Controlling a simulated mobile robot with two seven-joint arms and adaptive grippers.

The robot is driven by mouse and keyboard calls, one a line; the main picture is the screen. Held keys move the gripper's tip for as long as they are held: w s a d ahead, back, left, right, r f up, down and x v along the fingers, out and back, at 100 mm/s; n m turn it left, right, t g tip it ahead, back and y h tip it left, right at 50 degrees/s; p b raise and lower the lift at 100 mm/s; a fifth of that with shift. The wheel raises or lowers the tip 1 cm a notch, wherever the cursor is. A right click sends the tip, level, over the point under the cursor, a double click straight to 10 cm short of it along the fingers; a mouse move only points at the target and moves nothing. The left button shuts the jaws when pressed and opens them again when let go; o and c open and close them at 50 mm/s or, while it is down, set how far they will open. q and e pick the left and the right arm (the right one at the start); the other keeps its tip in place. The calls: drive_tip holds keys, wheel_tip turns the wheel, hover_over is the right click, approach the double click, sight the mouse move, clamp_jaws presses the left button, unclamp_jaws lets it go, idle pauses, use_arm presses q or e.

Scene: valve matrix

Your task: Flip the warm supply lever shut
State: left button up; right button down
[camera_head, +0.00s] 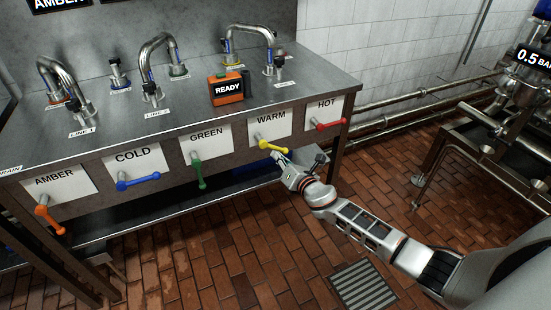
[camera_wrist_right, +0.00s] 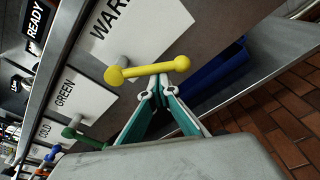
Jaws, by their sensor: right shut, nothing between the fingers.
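The warm supply lever (camera_head: 273,147) is yellow, with a ball at each end. It sits under the WARM label on the front panel and lies near horizontal, tilted slightly down to the right. In the wrist view the yellow lever (camera_wrist_right: 148,71) crosses just beyond the fingertips. My right gripper (camera_head: 284,160) is just below the lever's right end. The right fingers (camera_wrist_right: 157,90) are drawn together with nothing between them. Whether they touch the lever is hard to tell. My left gripper is not in view.
The red HOT lever (camera_head: 329,125) is to the right. The green lever (camera_head: 198,172) hangs down to the left, beyond it the blue COLD lever (camera_head: 137,181) and orange AMBER lever (camera_head: 49,219). A READY box (camera_head: 227,88) stands on the bench. A blue bin (camera_wrist_right: 215,75) is below the panel.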

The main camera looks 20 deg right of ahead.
drive_tip(key=r+n+p, duration=0.1)
drive_tip(key=d+r+n+p, duration=0.1)
drive_tip(key=shift+w+d+r+n, duration=0.1)
drive_tip(key=shift+d+r+n, duration=0.1)
drive_tip(key=shift+n, duration=0.1)
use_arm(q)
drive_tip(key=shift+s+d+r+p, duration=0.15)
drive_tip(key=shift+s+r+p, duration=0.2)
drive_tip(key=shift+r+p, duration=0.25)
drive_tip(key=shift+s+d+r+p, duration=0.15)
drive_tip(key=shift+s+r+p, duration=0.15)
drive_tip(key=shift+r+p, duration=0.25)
use_arm(e)
drive_tip(key=shift+d+r+n+h, duration=0.25)
drive_tip(key=shift+r+n, duration=0.1)
drive_tip(key=shift+n, duration=0.3)
drive_tip(key=shift+d+r+n+h, duration=0.15)
drive_tip(key=shift+r+n+h, duration=0.15)
drive_tip(key=shift+n, duration=0.35)
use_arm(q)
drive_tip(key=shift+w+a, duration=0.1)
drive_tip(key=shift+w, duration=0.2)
use_arm(e)
drive_tip(key=shift+r, duration=0.1)
